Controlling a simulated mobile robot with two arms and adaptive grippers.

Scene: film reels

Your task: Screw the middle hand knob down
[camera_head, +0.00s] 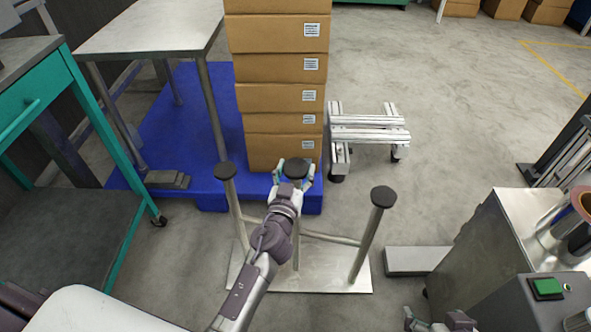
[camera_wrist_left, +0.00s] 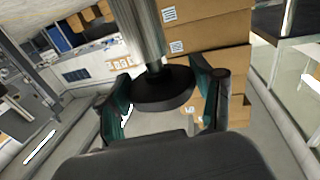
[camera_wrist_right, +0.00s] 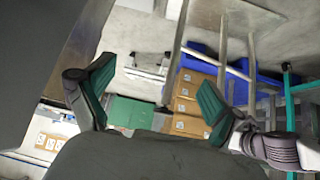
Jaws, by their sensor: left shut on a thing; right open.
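A stack of cardboard boxes (camera_head: 285,100) on a blue pallet (camera_head: 185,110) stands just behind the posts. A steel table (camera_head: 155,28) is at the back left, a teal-framed cart (camera_head: 40,95) at the left, and a metal cabinet (camera_head: 480,250) at the right.

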